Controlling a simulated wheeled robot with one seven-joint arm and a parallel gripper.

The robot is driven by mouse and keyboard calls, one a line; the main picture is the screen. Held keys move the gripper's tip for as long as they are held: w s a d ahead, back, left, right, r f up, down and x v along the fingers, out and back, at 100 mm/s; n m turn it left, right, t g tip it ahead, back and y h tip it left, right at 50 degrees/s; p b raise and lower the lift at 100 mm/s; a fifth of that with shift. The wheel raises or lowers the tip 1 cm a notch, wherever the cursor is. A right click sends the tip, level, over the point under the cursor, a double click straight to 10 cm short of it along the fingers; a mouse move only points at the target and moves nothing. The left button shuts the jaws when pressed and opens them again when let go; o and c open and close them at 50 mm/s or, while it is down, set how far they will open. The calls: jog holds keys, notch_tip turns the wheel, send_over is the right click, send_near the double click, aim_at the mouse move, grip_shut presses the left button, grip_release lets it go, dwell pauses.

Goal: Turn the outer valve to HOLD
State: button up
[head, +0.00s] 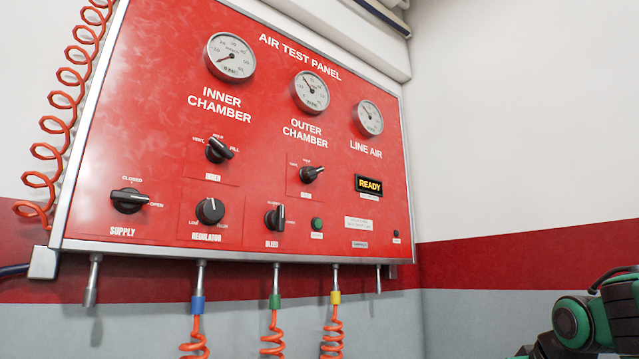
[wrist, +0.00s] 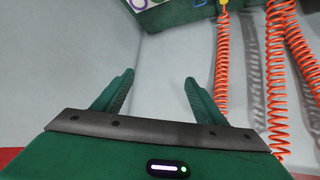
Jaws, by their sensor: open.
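The outer valve (head: 311,174) is a black knob under the OUTER CHAMBER gauge (head: 310,91) on the red air test panel (head: 370,210). Its pointer is turned to the right and slightly up; the small marks around it are hard to read. The inner valve (head: 219,149) is to its left, its handle slanting down to the right. In the wrist view my gripper (wrist: 157,82) is open and empty, with its two green fingers apart in front of a pale wall. The outer valve is not in the wrist view. My gripper is not seen in the head view.
The supply handle (head: 130,199), regulator knob (head: 210,211), bleed handle (head: 275,217) and a lit READY display (head: 369,184) share the panel. Coiled orange hoses (head: 332,331) hang below it and show right of my fingers (wrist: 278,75). The wall right of the panel is clear.

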jog(key=w+a+r+n+t+y, duration=0.1)
jog(key=w+a+r+n+t, duration=0.2)
jog(key=r, duration=0.4)
jog(key=w+a+r+t+y, duration=0.1)
jog(key=w+a+r, duration=0.2)
jog(key=w+r, duration=0.3)
jog(key=n+t+y, duration=0.2)
jog(key=n+y, duration=1)
jog(key=y, duration=0.1)
send_near(317, 174)
jog(key=x, duration=0.8)
jog(key=shift+w+a, duration=0.1)
jog(key=shift+w, duration=0.3)
jog(key=c, duration=1.1)
